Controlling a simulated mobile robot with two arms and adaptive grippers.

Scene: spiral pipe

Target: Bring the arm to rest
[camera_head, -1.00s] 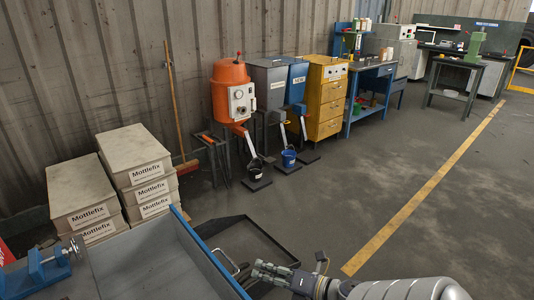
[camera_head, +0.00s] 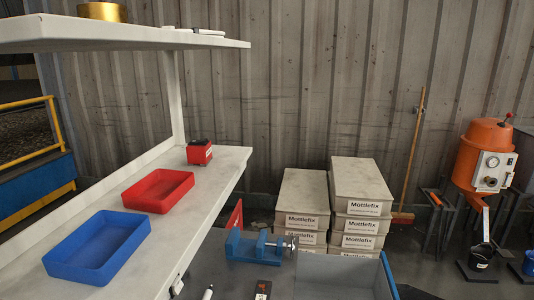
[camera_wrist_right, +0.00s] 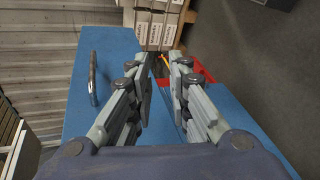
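My right gripper (camera_wrist_right: 160,82) shows in the right wrist view. Its two grey fingers are apart with a clear gap between them, and nothing is held in the gap. It is over or near a blue surface (camera_wrist_right: 115,45) that carries a metal handle (camera_wrist_right: 93,78) on its left. How far the fingers are from that surface I cannot tell. In the head view neither gripper shows, and my left gripper is in no view.
In the head view, a white shelf bench holds a blue tray (camera_head: 98,247), a red tray (camera_head: 158,190) and a red device (camera_head: 200,152). A blue vise (camera_head: 262,246) sits on the grey worktop (camera_head: 330,275). Mottlefix boxes (camera_head: 357,187) and an orange machine (camera_head: 486,155) stand behind.

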